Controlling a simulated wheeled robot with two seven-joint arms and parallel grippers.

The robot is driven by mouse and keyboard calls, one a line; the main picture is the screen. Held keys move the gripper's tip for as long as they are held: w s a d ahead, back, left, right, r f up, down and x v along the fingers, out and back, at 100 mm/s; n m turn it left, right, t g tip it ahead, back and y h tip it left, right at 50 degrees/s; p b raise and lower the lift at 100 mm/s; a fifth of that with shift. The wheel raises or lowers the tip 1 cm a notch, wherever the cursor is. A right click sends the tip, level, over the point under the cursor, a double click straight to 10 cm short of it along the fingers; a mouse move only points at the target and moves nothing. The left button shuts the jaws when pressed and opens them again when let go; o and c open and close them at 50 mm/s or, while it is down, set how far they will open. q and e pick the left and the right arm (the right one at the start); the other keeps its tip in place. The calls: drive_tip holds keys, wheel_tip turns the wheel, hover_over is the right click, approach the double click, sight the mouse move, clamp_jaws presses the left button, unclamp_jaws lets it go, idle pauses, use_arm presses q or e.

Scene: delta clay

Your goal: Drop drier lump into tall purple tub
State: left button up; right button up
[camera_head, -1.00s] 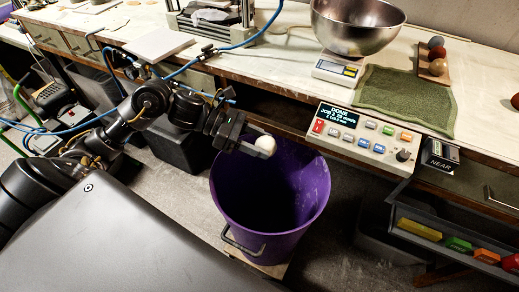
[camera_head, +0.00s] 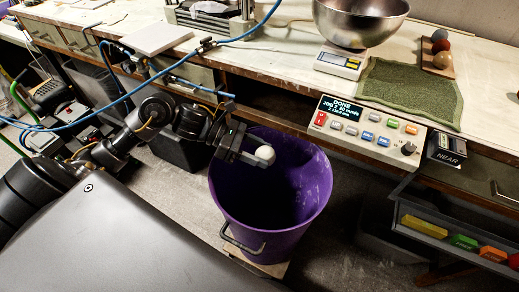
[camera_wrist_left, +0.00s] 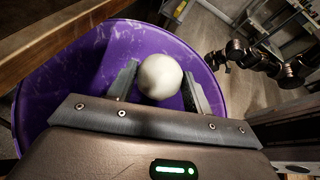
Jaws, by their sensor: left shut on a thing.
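The tall purple tub (camera_head: 240,215) stands on the floor in front of the bench, with its mouth open upward and a dark inside. My left gripper (camera_head: 258,155) is shut on a whitish round lump (camera_head: 265,155), held over the upper part of the tub's mouth. In the left wrist view the pale lump (camera_wrist_left: 160,77) sits between the two fingers of my left gripper (camera_wrist_left: 157,88), with the purple tub (camera_wrist_left: 60,80) behind and below it.
The bench edge runs just behind the tub. A control panel (camera_head: 370,133), green cloth (camera_head: 410,92), scale (camera_head: 340,64) and metal bowl (camera_head: 360,20) are on it. A grey tray (camera_head: 440,238) with coloured blocks is at the right. A blue hose (camera_head: 130,93) crosses above my left arm.

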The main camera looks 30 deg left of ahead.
use_arm(q)
drive_tip(key=o, duration=1.1)
drive_tip(key=b+v, duration=0.1)
drive_tip(key=v, duration=0.9)
drive_tip(key=shift+s+a+r, duration=0.1)
drive_tip(key=shift+a+r, duration=0.1)
drive_tip(key=shift+a, duration=0.1)
use_arm(e)
drive_tip(key=v, duration=0.3)
drive_tip(key=shift+w, duration=0.1)
drive_tip(key=shift+w, duration=0.4)
